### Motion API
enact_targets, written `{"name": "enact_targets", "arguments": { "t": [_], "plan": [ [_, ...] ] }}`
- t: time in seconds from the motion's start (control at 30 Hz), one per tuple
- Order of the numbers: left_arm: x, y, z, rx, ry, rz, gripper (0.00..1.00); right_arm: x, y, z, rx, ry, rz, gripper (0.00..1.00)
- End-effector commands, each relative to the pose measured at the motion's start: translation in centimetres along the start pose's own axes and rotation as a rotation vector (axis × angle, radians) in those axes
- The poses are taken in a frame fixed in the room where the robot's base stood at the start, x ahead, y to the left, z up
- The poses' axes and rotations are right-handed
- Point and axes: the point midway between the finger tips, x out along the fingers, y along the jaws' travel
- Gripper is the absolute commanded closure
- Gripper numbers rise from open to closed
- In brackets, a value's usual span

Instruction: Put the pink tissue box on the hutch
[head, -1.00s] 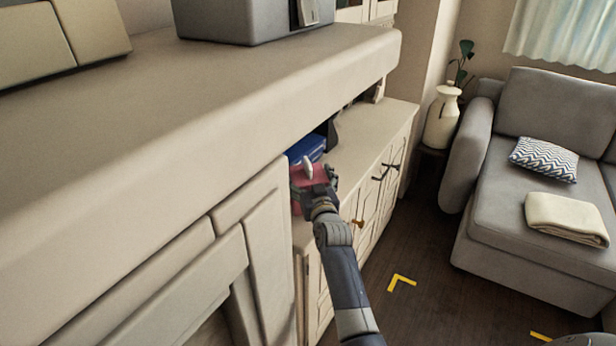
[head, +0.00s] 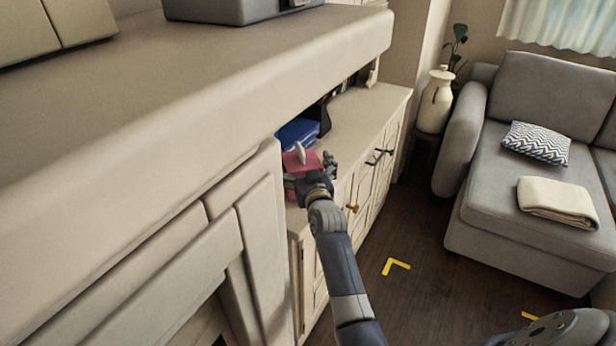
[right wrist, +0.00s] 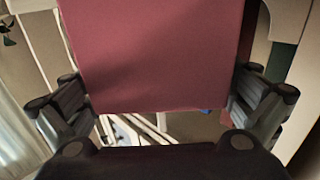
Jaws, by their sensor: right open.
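The pink tissue box (head: 291,160), with a white tissue at its top, sits at the near end of the hutch's cream top (head: 362,115), beside a blue object. My right gripper (head: 309,174) is at the box, partly covering it in the head view. In the right wrist view the pink box (right wrist: 160,60) fills the space between the fingers of my right gripper (right wrist: 160,100). The fingers are open, one on each side, with a small gap visible. The box's underside and its contact with the top are hidden. My left gripper is out of view.
A thick cream mantel (head: 190,100) fills the left and overhangs near the box. A blue object (head: 297,132) and dark items stand behind the box. The hutch top to the right is clear. A grey sofa (head: 540,110) stands at right.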

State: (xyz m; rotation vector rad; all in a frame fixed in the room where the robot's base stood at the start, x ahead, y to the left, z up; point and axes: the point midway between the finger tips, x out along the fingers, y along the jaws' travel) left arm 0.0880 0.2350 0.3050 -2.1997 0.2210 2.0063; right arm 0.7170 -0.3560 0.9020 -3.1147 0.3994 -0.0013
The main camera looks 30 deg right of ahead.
Motion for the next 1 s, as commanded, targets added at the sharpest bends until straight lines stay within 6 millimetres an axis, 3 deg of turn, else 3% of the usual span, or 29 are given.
{"name": "enact_targets", "arguments": {
  "t": [0.5, 0.7, 1.0],
  "plan": [
    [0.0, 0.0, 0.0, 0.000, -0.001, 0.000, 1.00, -9.4, 0.0, 0.2, -0.001, -0.004, 0.000, 0.00],
    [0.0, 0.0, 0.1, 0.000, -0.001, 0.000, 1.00, -11.0, 0.0, 0.1, -0.001, -0.002, 0.000, 0.00],
    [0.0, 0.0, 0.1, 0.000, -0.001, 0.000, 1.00, -11.2, 0.0, 0.1, 0.000, -0.002, 0.000, 0.00]
  ]
}}
